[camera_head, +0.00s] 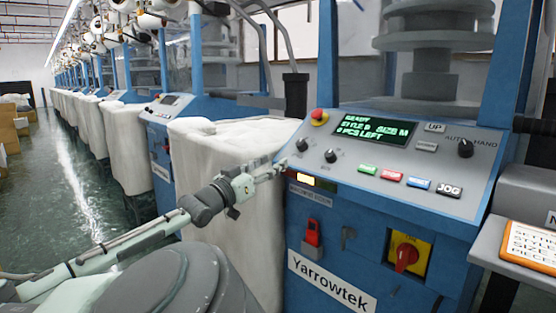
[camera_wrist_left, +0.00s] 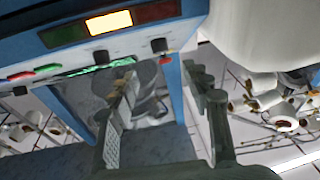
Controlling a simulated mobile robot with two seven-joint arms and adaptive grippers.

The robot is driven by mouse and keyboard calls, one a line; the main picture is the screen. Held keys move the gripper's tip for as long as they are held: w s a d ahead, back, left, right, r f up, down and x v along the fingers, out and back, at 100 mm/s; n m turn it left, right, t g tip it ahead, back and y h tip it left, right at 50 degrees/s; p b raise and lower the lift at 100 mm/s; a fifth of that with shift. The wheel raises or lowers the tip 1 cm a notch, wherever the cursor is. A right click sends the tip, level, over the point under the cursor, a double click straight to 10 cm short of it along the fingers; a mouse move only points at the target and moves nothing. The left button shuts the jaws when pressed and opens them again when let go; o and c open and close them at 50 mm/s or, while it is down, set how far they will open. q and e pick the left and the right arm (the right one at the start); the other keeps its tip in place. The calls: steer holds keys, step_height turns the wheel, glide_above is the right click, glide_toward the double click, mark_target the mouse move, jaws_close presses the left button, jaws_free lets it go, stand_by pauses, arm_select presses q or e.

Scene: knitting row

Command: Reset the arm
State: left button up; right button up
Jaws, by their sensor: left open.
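My left arm reaches in from the left in the head view. Its gripper (camera_head: 273,170) points right, near the left edge of the knitting machine's control panel (camera_head: 400,155) and in front of the white fabric bin. In the left wrist view the two fingers of the gripper (camera_wrist_left: 163,85) stand apart with nothing held between them. The amber lamp also shows in the head view (camera_head: 306,179). I cannot tell whether the fingertips touch the panel. My right gripper is not in view.
The panel carries a red emergency button (camera_head: 319,117), a lit display (camera_head: 375,131), knobs and a row of coloured buttons. Below are a red switch (camera_head: 312,232) and a red rotary handle (camera_head: 406,257). A white bin (camera_head: 225,145) stands left; the aisle floor (camera_head: 65,180) is clear.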

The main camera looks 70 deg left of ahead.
arm_select(q)
steer(key=shift+s, duration=0.1)
stand_by(0.5)
